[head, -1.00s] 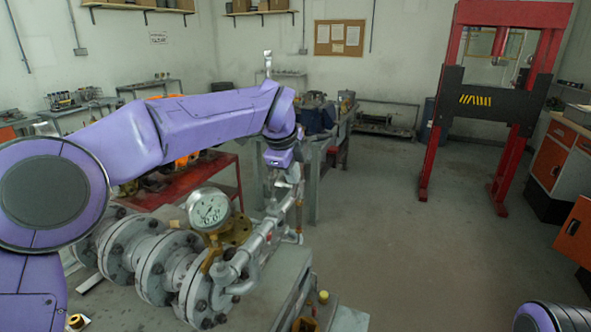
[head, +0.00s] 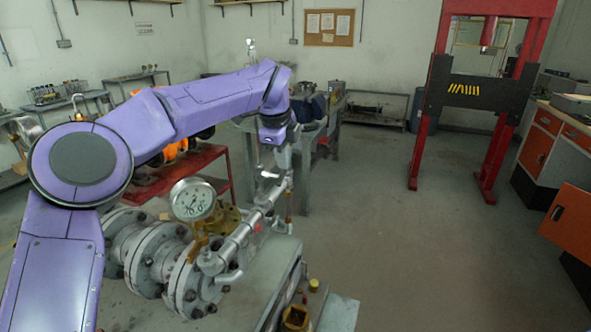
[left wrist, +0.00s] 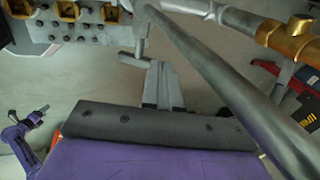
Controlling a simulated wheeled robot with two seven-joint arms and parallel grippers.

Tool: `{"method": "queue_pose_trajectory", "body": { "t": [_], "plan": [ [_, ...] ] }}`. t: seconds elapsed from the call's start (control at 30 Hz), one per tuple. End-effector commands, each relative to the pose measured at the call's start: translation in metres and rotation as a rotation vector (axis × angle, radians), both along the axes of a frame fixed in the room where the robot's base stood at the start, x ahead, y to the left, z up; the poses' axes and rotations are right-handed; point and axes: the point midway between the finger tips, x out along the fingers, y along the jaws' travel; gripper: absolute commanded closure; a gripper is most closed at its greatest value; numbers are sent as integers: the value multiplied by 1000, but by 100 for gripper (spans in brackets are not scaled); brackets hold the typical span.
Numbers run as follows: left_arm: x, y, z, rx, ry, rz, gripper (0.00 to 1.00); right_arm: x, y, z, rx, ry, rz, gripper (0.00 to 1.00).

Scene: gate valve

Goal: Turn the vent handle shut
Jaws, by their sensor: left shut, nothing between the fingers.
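My left gripper (head: 283,163) is shut and empty, pointing down beside the far end of the pipework. Its fingers (left wrist: 162,72) also show in the left wrist view. A small grey T-shaped bar, which looks like the vent handle (left wrist: 135,60), is just beside the fingertips there; a gap or touch cannot be told. In the head view it seems to be the short pale bar (head: 268,174) left of the gripper. My right arm seems to show small at the lower left of the left wrist view, its gripper (left wrist: 43,110) too small to read.
A grey pipe (head: 240,238) runs from the flanged valve body (head: 145,262) up to the gripper; it crosses the left wrist view diagonally (left wrist: 225,85). A round gauge (head: 193,199) stands beside it. A red press (head: 480,90) is far right. Floor between is clear.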

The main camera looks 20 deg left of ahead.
Motion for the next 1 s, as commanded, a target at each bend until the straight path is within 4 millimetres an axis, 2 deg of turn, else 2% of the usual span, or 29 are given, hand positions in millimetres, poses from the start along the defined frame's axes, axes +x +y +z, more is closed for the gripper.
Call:
{"method": "queue_pose_trajectory", "body": {
  "t": [0.5, 1.0],
  "plan": [
    [14, 0, -7, -1, 0, 0, 100, 0, 0, -6, 0, -1, 0, 41],
    [16, 0, -9, 0, 0, 0, 100, 0, 0, -7, -1, -1, 0, 41]
  ]
}}
